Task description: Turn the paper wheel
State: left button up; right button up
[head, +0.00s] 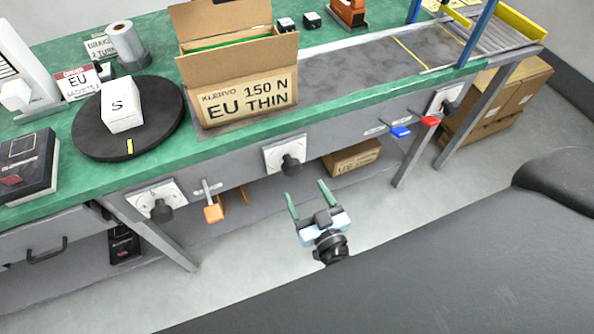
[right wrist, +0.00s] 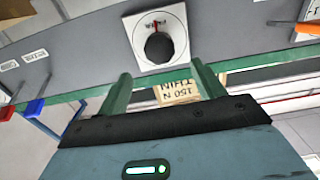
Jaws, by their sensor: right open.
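Three black knobs on white plates sit along the grey bench front: a left knob (head: 161,210), a middle knob (head: 291,165) and a right knob (head: 452,106). I cannot read which is the paper wheel. My right gripper (head: 304,188) is open and empty, in front of and below the middle knob, apart from it. In the right wrist view the middle knob (right wrist: 159,47) lies just beyond the two green fingers (right wrist: 161,72), with a red mark on its plate above it. My left gripper is not in view.
An orange handle (head: 213,213), a blue handle (head: 400,132) and a red handle (head: 430,121) stick out of the bench front. A labelled open carton (head: 250,98) and a black turntable (head: 85,140) with a white box (head: 121,106) stand on top. Floor before the bench is clear.

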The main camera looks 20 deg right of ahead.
aim_at(294, 170)
jog(key=w, duration=0.7)
jog(key=shift+w+a, duration=0.15)
jog(key=shift+w, duration=0.15)
jog(key=c, duration=1)
jog(key=shift+m, duration=0.4)
